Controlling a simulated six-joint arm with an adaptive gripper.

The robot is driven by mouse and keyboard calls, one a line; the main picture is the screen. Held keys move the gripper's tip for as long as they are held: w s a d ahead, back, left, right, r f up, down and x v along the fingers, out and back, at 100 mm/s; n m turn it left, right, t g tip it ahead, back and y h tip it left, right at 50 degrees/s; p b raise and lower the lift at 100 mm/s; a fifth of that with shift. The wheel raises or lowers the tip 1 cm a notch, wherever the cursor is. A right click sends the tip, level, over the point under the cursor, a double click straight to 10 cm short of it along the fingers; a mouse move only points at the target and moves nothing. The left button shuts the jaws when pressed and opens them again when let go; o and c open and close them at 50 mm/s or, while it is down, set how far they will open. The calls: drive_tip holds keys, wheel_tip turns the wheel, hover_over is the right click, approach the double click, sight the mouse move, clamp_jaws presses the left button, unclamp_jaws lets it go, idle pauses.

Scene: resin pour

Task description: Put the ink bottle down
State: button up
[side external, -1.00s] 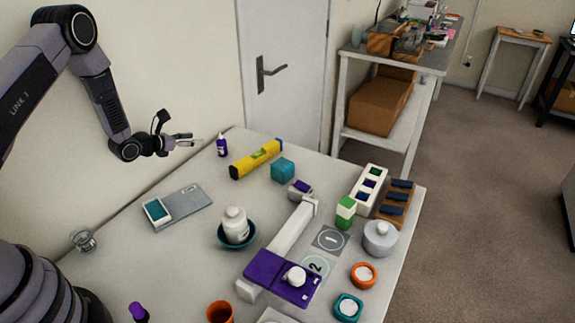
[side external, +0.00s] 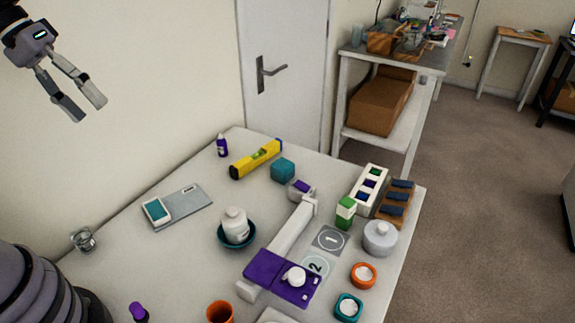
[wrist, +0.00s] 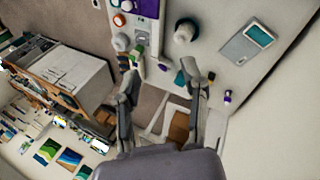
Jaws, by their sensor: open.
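The ink bottle (side external: 222,146) is small and purple with a pale tip. It stands upright at the back left corner of the table, left of the yellow level. It also shows small in the wrist view (wrist: 227,97), beyond the right finger. My gripper (side external: 92,113) is open and empty, high in the air at the upper left, well away from the bottle. In the wrist view the two fingers (wrist: 168,82) are spread with nothing between them.
A yellow spirit level (side external: 257,159) and a teal cube (side external: 283,170) are right of the bottle. A grey scale (side external: 181,205) lies nearer. A white jar (side external: 235,224) sits in a teal bowl. The table between the bottle and scale is clear.

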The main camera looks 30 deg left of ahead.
drive_tip(key=s+a+r+m+t+y, duration=0.1)
drive_tip(key=s+a+m+t+y, duration=0.1)
drive_tip(key=s+a+m+y, duration=0.2)
drive_tip(key=shift+s+a+r+t+y, duration=0.3)
drive_tip(key=shift+s+a+r+t, duration=0.1)
drive_tip(key=shift+s+a, duration=0.65)
